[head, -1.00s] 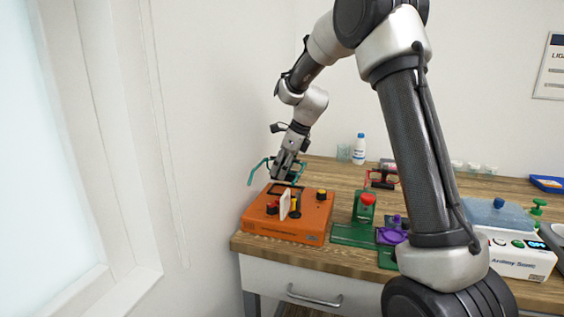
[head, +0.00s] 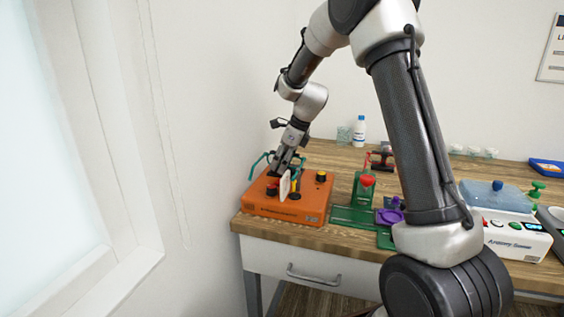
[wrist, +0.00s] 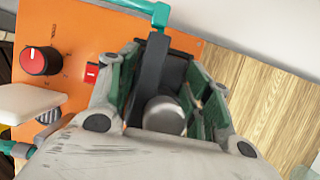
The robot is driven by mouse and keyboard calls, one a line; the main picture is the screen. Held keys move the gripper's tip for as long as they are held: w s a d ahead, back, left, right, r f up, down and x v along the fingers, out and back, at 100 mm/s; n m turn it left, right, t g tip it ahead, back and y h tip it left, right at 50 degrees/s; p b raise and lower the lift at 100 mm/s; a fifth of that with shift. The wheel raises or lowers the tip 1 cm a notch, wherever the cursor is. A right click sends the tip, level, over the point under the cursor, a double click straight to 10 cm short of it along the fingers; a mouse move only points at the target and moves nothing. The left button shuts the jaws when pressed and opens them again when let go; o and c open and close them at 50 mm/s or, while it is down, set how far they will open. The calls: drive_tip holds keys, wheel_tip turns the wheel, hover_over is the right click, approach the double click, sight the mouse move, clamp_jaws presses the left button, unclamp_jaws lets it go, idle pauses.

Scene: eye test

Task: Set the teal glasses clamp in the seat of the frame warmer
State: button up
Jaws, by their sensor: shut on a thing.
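The orange frame warmer (head: 285,211) stands at the left end of the wooden table. It also shows under my gripper in the wrist view (wrist: 90,38). My gripper (head: 281,171) is shut on the teal glasses clamp (head: 258,164), low over the back of the warmer. In the wrist view, teal bars of the clamp (wrist: 147,9) stick out above and at lower left of my gripper (wrist: 160,78). The seat's dark frame is mostly hidden behind my gripper and a pale upright plate. I cannot tell whether the clamp touches or sits in the seat.
The pale plate (head: 285,186) and knobs (head: 321,177) stand on the warmer's top near my gripper. A green stand with a red knob (head: 367,181) and a purple piece (head: 390,214) are to the right. A bottle (head: 359,131) stands behind. A wall is close on the left.

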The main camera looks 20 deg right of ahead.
drive_tip(key=shift+f, duration=0.1)
idle(0.4)
drive_tip(key=o, duration=1.8)
drive_tip(key=shift+f, duration=0.1)
drive_tip(key=shift+r, duration=3.05)
drive_tip(key=shift+s+r, duration=0.1)
drive_tip(key=s+d+r+n, duration=0.4)
drive_tip(key=s+r+n, duration=0.35)
drive_tip(key=s, duration=0.35)
drive_tip(key=s+d+n+h, duration=0.1)
drive_tip(key=s+d+n, duration=0.1)
drive_tip(key=s+n, duration=0.3)
drive_tip(key=s+d+n+t+h, duration=0.1)
drive_tip(key=s+d+n, duration=0.2)
drive_tip(key=s, duration=1.1)
drive_tip(key=s+d+n+h, duration=0.1)
drive_tip(key=s+d+n, duration=0.1)
drive_tip(key=s+n, duration=0.7)
drive_tip(key=shift+s+d+r+t+h, duration=0.15)
drive_tip(key=shift+d+r+t+h, duration=0.15)
drive_tip(key=shift+d+r+t, duration=0.1)
